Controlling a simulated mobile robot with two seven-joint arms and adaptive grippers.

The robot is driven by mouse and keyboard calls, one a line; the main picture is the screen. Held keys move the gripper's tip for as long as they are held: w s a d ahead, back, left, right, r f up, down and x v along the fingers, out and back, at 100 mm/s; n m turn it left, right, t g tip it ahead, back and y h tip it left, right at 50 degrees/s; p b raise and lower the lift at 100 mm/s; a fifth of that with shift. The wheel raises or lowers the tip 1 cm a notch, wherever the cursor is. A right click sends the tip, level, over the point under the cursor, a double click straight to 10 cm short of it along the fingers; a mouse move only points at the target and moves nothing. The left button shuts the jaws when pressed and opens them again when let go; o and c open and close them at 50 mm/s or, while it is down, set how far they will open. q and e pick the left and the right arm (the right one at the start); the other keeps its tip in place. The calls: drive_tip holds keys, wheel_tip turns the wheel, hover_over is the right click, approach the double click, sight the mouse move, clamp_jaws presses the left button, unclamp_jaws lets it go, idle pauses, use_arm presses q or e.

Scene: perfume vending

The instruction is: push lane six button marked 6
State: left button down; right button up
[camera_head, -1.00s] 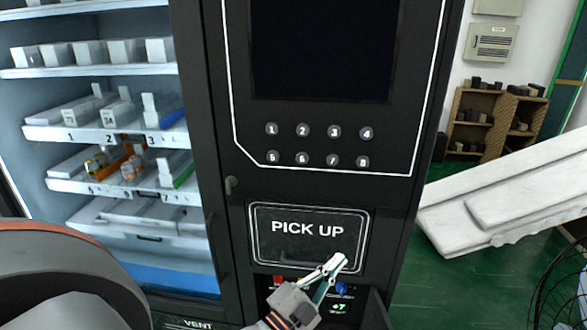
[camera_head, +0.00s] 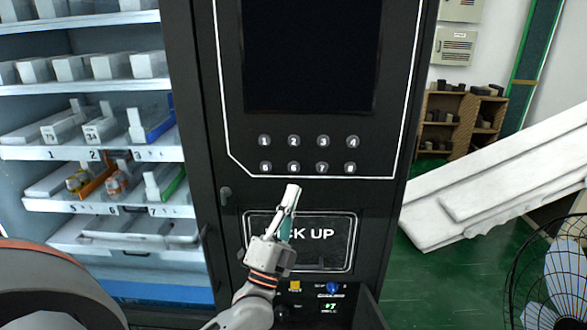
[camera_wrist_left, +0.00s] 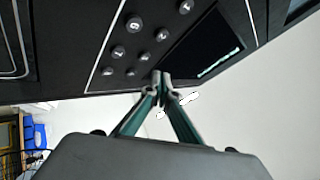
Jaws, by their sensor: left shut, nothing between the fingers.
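The button marked 6 (camera_head: 293,168) is a small round grey button in the lower row on the black vending machine panel, between buttons 5 (camera_head: 265,168) and 7 (camera_head: 322,168). My left gripper (camera_head: 291,190) is shut and empty. Its tips point up just below button 6 in the head view and cover part of the PICK UP sign. In the left wrist view, the closed fingertips (camera_wrist_left: 161,78) are near the buttons, whose numbers I cannot read surely there. I cannot tell how far the tips are from the panel. My right gripper is not in view.
A dark screen (camera_head: 310,55) is above the buttons. The PICK UP hatch (camera_head: 335,255) is below them. Glass-fronted shelves (camera_head: 90,150) stand left. A small handle (camera_head: 225,195) sits left of the hatch. A white sloped slab (camera_head: 500,185) and a fan (camera_head: 555,265) are at right.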

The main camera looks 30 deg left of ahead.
sight(294, 167)
use_arm(q)
drive_tip(key=shift+w, duration=0.1)
drive_tip(key=w+a+b, duration=0.1)
drive_tip(key=w, duration=0.1)
drive_tip(key=w+a+b, duration=0.1)
drive_tip(key=w+a, duration=0.1)
drive_tip(key=w, duration=0.1)
drive_tip(key=w+a+b, duration=0.1)
drive_tip(key=w, duration=0.1)
drive_tip(key=shift+w+a, duration=0.15)
drive_tip(key=shift+a, duration=0.2)
idle(1.0)
drive_tip(key=shift+w, duration=0.1)
drive_tip(key=shift+w+a, duration=0.2)
drive_tip(key=shift+w, duration=0.05)
